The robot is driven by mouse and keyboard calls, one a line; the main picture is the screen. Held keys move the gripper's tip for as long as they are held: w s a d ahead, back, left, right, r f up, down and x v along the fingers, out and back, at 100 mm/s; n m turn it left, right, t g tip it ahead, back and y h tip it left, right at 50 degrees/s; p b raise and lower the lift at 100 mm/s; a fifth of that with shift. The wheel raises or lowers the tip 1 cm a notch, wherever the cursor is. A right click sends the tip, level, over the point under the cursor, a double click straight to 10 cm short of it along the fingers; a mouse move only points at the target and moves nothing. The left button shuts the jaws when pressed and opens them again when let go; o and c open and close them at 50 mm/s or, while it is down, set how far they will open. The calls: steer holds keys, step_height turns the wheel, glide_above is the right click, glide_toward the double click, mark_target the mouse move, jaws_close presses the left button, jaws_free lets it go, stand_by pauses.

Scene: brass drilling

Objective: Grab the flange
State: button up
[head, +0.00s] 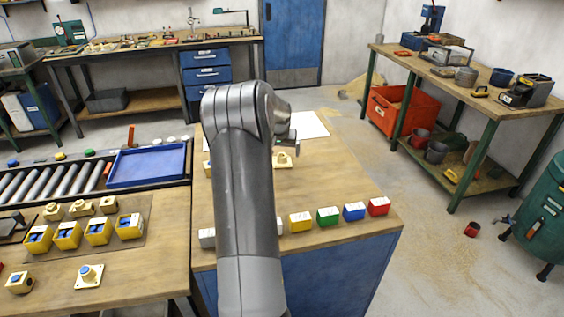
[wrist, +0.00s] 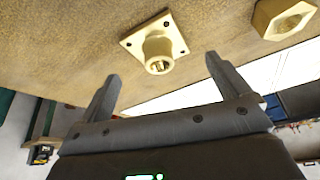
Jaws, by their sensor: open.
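The flange (wrist: 157,45) is a pale brass piece with a square plate, corner holes and a short round tube. It sits on the wooden bench top. In the head view what looks like the flange (head: 284,161) shows just right of my arm, partly hidden. My gripper (wrist: 162,67) is open and empty in the wrist view, with its two fingers spread. The flange appears between and just beyond the fingertips, and no contact shows. In the head view my gripper is mostly hidden by my arm.
A hexagonal brass piece (wrist: 285,18) lies near the flange. A white sheet (head: 308,125) lies behind it on the bench (head: 330,175). Yellow, green, blue and red blocks (head: 328,216) line the front edge. A blue tray (head: 147,166) is at left. The bench's right part is clear.

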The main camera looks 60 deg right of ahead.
mark_target(282, 155)
steer(key=x, duration=0.3)
steer(key=shift+f, duration=0.4)
steer(key=shift+c, duration=0.4)
